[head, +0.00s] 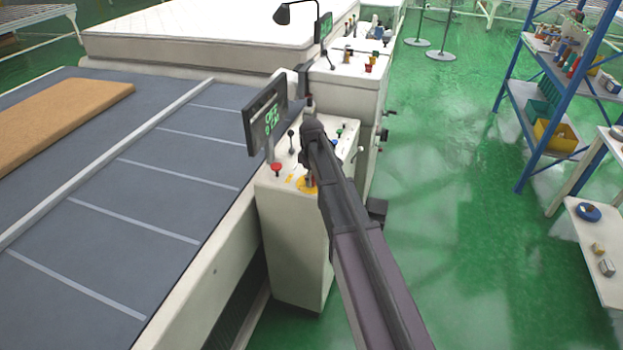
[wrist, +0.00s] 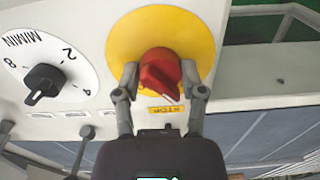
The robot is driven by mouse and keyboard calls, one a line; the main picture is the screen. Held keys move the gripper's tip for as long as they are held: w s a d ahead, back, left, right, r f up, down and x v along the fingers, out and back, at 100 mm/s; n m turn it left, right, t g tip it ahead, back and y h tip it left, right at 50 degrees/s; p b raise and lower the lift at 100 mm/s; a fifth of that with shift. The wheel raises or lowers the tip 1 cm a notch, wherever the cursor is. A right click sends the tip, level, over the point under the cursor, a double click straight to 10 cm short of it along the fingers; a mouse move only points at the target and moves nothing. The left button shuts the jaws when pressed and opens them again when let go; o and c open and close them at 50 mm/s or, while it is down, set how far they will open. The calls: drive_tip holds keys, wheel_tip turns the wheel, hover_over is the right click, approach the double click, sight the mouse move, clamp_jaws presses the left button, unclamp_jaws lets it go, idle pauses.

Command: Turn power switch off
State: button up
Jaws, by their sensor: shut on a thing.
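The power switch is a red rotary knob (wrist: 160,73) on a round yellow plate (wrist: 196,36), seen close up in the wrist view. My gripper (wrist: 160,88) has its two fingers on either side of the red knob and is shut on it. In the head view the yellow plate (head: 303,186) lies on top of the white control cabinet (head: 297,245). There my arm reaches down to it, and my gripper's fingers and most of the knob are hidden.
A black selector dial (wrist: 45,82) and levers are beside the switch. A display (head: 265,117) with green digits and a red button (head: 276,169) stand left of my arm. A conveyor (head: 150,220) lies left, a blue shelf rack (head: 525,120) right.

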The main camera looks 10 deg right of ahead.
drive_tip(key=shift+s+n, duration=0.1)
drive_tip(key=shift+n, duration=0.8)
drive_tip(key=o, duration=1.1)
drive_tip(key=shift+o, duration=0.2)
